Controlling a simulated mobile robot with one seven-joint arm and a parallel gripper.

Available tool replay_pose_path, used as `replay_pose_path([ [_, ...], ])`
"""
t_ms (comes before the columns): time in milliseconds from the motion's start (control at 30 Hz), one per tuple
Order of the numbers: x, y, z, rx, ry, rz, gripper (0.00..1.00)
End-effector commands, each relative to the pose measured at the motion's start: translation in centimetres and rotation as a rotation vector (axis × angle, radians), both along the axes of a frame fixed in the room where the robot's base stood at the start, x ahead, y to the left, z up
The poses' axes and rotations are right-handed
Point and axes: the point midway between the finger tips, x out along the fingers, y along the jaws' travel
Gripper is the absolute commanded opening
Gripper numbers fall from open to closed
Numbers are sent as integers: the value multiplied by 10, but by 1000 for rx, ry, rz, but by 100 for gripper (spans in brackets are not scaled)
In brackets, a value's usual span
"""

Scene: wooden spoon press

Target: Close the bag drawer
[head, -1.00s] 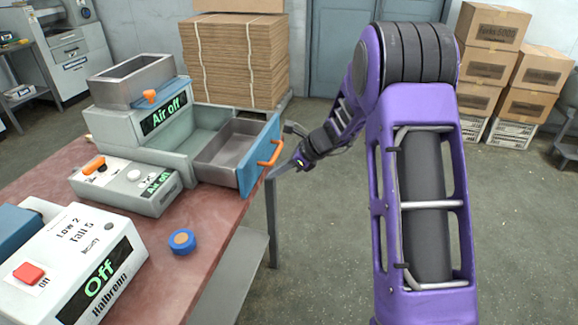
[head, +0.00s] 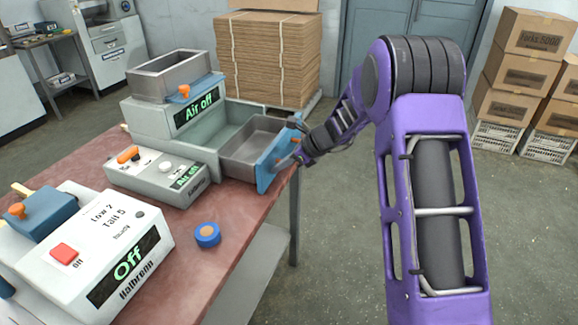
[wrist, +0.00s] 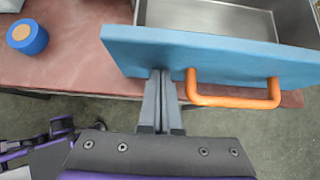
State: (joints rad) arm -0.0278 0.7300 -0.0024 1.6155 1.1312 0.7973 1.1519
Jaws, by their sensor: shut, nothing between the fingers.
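The bag drawer (head: 252,148) is a grey metal tray with a blue front (head: 279,158), and it stands pulled out from the pale green machine (head: 165,125). In the wrist view the blue front (wrist: 215,52) spans the upper middle, with an orange handle (wrist: 233,101) on its outer face. My gripper (wrist: 160,76) is shut and empty. Its fingertips are at the blue front, just left of the handle; they look to be touching it, but I cannot be sure. In the head view my gripper (head: 293,156) is at the drawer front and partly hides the handle.
A blue and orange round knob-like piece (head: 207,234) lies on the reddish table (head: 180,270). A white control box (head: 95,250) reads "Off", and a smaller box (head: 158,176) reads "Air off". Flat cardboard (head: 268,60) is stacked behind.

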Motion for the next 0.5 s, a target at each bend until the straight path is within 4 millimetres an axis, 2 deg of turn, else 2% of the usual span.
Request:
replay_pose_path([
  [33, 4, 14, 5, 2, 1, 6, 0],
  [300, 28, 75, 4, 3, 1, 6, 0],
  [500, 41, 104, 3, 2, 0, 4, 0],
])
